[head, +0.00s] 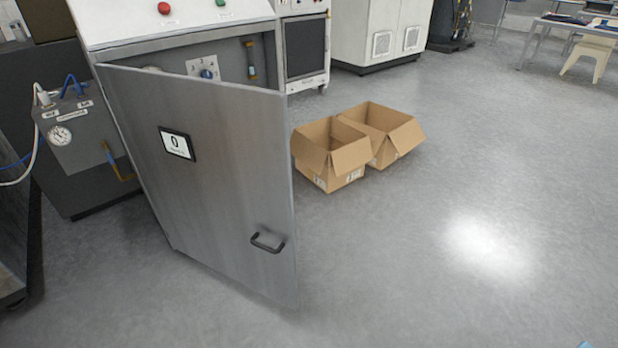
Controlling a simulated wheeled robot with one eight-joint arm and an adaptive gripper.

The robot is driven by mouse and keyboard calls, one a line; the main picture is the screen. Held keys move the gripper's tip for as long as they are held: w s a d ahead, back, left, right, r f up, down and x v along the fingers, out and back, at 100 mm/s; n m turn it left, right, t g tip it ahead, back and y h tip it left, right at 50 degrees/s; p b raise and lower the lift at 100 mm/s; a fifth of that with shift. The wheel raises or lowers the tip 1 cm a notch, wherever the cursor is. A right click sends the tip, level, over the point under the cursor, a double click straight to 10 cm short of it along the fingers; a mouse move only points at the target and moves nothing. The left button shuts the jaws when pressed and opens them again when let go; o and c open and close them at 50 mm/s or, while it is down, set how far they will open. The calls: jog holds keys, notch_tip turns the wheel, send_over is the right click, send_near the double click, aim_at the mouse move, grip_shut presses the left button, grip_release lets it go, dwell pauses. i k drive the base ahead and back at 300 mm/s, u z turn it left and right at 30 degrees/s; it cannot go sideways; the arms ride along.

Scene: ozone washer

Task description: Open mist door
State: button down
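The mist door (200,215) is a tall brushed-metal panel on the left. It stands partly open, swung out from the front of the metal cabinet (180,20). Its hinge side is at the left, and its free edge is at the right. Above the door's top edge I see a blue knob (207,73) inside the cabinet. My gripper is not in view.
Two open cardboard boxes (333,153) (384,133) stand on the floor right of the door. A grey unit with a gauge (60,136) stands at the left. The floor (430,270) at the front and right is clear.

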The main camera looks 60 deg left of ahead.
aim_at(211, 157)
jog(key=i, duration=2.15)
jog(key=u, duration=3.6)
jog(key=i, duration=1)
